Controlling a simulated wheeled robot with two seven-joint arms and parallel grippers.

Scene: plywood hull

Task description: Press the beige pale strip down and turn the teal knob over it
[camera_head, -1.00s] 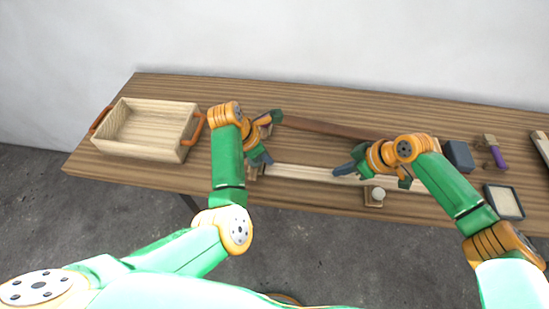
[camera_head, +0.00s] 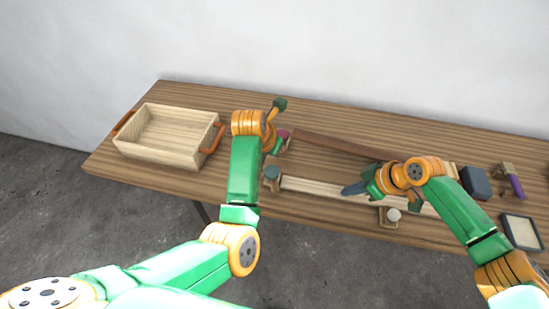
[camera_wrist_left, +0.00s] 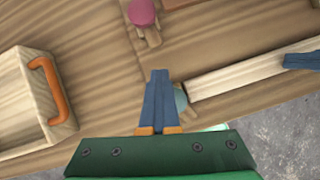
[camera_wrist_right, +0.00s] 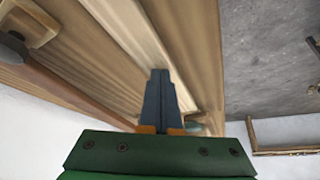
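The beige pale strip (camera_head: 318,188) lies along the front of the table, and its left end is close to the teal knob (camera_head: 271,172). In the left wrist view the teal knob (camera_wrist_left: 180,98) is partly hidden behind my fingers, beside the end of the strip (camera_wrist_left: 235,75). My left gripper (camera_wrist_left: 160,74) is shut and empty near the knob; whether it touches it I cannot tell. My right gripper (camera_head: 348,189) is shut, its fingertips at the strip. In the right wrist view these fingers (camera_wrist_right: 160,74) overlap the strip (camera_wrist_right: 130,30); contact is unclear.
A wooden tray (camera_head: 135,147) with orange handles stands at the left. A crimson knob (camera_head: 283,136) and a brown strip (camera_head: 335,144) lie behind. A whitish knob (camera_head: 393,214) is at the front edge. A dark block (camera_head: 475,182) and a framed pad (camera_head: 521,231) are at the right.

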